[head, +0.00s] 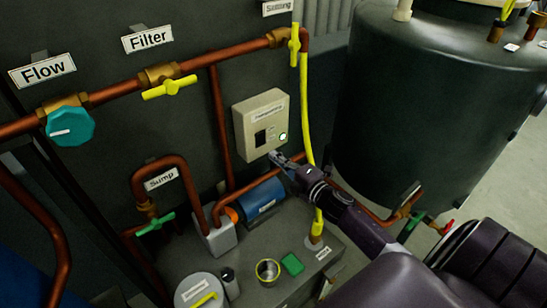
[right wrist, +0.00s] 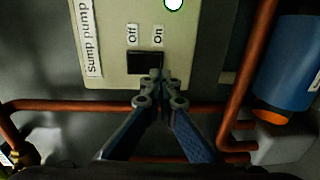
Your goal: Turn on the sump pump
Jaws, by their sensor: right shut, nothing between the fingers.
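The sump pump switch box (head: 243,126) is a beige box on the dark panel in the head view. In the right wrist view the box (right wrist: 112,45) carries a "Sump pump" label, "Off" and "On" labels and a black switch (right wrist: 141,62). Its round indicator light (right wrist: 173,4) shows bright white with a green rim. My right gripper (head: 274,155) is shut and empty just below the box. In the right wrist view its fingertips (right wrist: 156,75) overlap the switch's right end, under "On"; I cannot tell whether they touch it. My left gripper is out of view.
A blue pump motor (head: 264,196) sits below the box. Copper pipes (head: 220,130) and a yellow pipe (head: 305,110) run close around it. A large dark tank (head: 420,100) stands at the right. A yellow valve handle (head: 168,89) and a teal knob (head: 70,127) are at the left.

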